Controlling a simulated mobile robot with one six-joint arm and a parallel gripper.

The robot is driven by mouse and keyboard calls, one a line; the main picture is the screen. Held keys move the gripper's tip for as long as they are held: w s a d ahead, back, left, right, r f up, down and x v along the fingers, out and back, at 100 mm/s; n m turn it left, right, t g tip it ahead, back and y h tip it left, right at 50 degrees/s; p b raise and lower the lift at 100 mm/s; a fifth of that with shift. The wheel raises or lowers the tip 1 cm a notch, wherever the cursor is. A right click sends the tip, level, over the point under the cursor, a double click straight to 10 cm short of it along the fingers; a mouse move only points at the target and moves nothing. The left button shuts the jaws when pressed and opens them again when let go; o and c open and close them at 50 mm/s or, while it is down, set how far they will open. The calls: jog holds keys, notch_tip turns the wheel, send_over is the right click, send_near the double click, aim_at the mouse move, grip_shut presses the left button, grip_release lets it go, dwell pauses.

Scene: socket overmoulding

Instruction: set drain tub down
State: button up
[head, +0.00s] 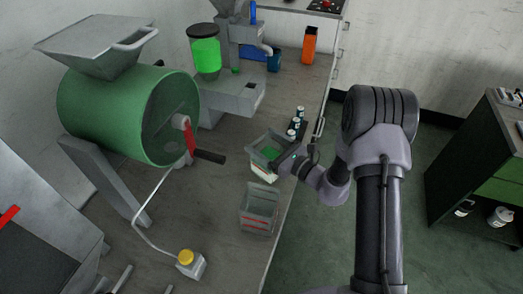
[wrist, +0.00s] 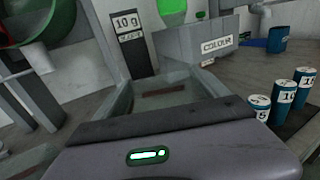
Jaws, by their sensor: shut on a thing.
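A grey, open-topped tub (head: 265,172), which I take to be the drain tub, is at the counter's right side in the head view. Green shows inside it; I cannot tell whether this is its contents. My gripper (head: 286,160) is shut on its right wall. In the wrist view the tub (wrist: 122,103) is just beyond the dark jaw edge of my gripper (wrist: 165,118), with a reddish-brown strip inside. The tub looks about level. I cannot tell whether its base touches the counter; the gripper hides its near side.
A second grey tub (head: 259,211) with red marks stands in front. Several blue-and-white cylinders (head: 297,124) stand on a dark strip near the right edge. A green drum machine (head: 128,113) with a crank handle (head: 209,157) is left. The "COLOUR" machine (wrist: 205,45) stands behind.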

jog(key=shift+f, duration=0.9)
jog(key=shift+r, duration=0.2)
jog(key=shift+f, duration=0.1)
